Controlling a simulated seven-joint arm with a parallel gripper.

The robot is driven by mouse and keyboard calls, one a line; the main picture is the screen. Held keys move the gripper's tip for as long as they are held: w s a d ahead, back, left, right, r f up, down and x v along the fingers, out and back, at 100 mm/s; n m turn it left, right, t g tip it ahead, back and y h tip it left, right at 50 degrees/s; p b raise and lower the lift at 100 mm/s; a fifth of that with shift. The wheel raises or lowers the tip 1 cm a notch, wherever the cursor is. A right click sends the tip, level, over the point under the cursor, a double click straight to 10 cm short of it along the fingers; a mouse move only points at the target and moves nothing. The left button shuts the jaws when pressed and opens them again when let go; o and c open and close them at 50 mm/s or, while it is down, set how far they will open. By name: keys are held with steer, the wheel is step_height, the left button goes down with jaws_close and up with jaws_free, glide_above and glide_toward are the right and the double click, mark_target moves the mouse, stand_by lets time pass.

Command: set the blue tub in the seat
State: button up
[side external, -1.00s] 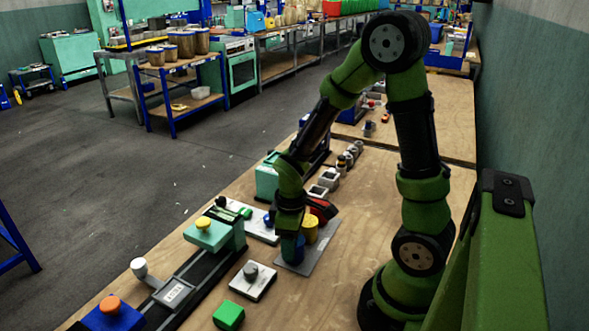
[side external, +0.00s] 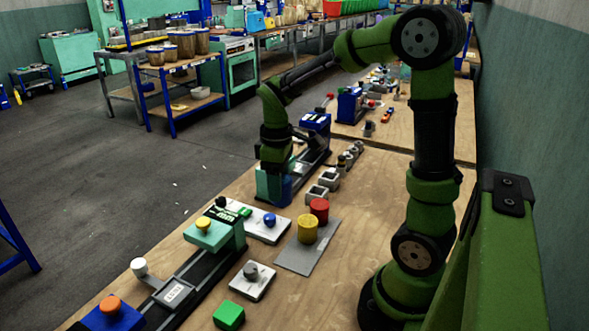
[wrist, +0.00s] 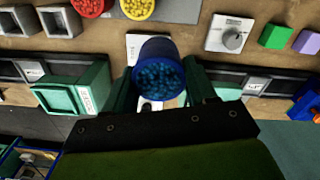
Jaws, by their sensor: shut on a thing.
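The blue tub (wrist: 158,78) is filled with blue pellets and sits between the two fingers of my gripper (wrist: 160,88) in the wrist view. In the side view my gripper (side external: 275,170) holds the blue tub (side external: 285,188) beside the teal press block at the far part of the near dark rail. The tub is raised above the rail in the wrist view and hides part of it. A hollow teal block (wrist: 75,97) stands left of the tub. I cannot tell which part is the seat.
A yellow tub (side external: 307,229) and a red tub (side external: 319,210) stand on a grey plate (side external: 300,260). A white plate with a blue button (side external: 269,220), a teal block with a yellow knob (side external: 208,232) and a green cube (side external: 229,316) are nearby.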

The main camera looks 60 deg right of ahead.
steer(key=w+d+r, duration=0.3)
steer(key=w+d, duration=0.2)
steer(key=d, duration=0.4)
steer(key=w+d+r, duration=0.2)
steer(key=w+d, duration=0.4)
steer(key=d, duration=0.4)
steer(key=shift+w+r, duration=0.2)
steer(key=shift+r, duration=0.2)
steer(key=shift+d, duration=0.1)
steer(key=shift+f, duration=0.1)
steer(key=shift+f, duration=2.9)
steer(key=shift+f, duration=0.7)
steer(key=o, duration=1.1)
steer(key=shift+o, duration=0.2)
